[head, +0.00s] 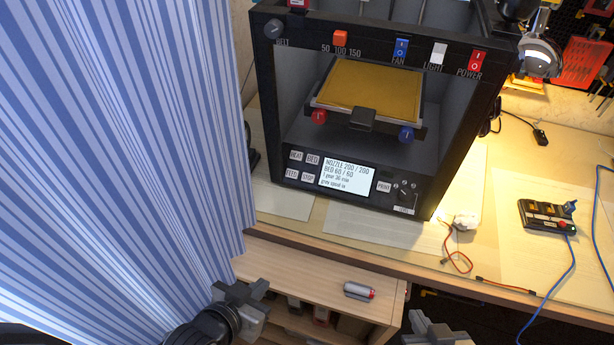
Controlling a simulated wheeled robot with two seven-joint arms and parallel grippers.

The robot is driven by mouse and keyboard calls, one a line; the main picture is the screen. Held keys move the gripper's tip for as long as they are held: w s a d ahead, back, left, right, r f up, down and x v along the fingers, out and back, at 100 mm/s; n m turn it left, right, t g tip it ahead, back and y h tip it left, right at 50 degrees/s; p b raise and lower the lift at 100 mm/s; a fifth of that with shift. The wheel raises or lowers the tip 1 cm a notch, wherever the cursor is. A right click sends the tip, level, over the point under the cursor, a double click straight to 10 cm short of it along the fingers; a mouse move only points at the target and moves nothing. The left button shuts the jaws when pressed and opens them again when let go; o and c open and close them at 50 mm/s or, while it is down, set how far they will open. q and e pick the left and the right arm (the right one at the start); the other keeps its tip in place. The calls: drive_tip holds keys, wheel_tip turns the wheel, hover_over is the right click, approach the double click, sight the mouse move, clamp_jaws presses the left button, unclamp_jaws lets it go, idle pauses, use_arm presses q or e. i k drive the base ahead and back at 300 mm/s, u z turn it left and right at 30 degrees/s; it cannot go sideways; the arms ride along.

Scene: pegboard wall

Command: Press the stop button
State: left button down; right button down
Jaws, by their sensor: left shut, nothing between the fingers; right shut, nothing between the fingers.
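The stop button (308,178) is a small grey button labelled STOP on the front panel of a black 3D printer (345,206). It sits at the lower left of the lit display (346,176), beside the feed button (291,173) and below the bed button (313,159). My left gripper (243,294) is shut and empty, low in the picture, below and left of the panel and well apart from it. My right gripper (431,328) is shut and empty at the bottom edge, below and right of the panel. Nothing covers the stop button.
A blue striped curtain (110,130) fills the left side, close to my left gripper. A wooden shelf unit (300,275) with a red and grey object (359,291) on top stands below the desk edge. Cables and a small black box (546,215) lie on the desk at right.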

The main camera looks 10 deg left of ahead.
sight(306, 178)
drive_tip(key=u, duration=1.55)
drive_tip(key=k, duration=0.8)
drive_tip(key=z, duration=1.45)
drive_tip(key=i, duration=0.5)
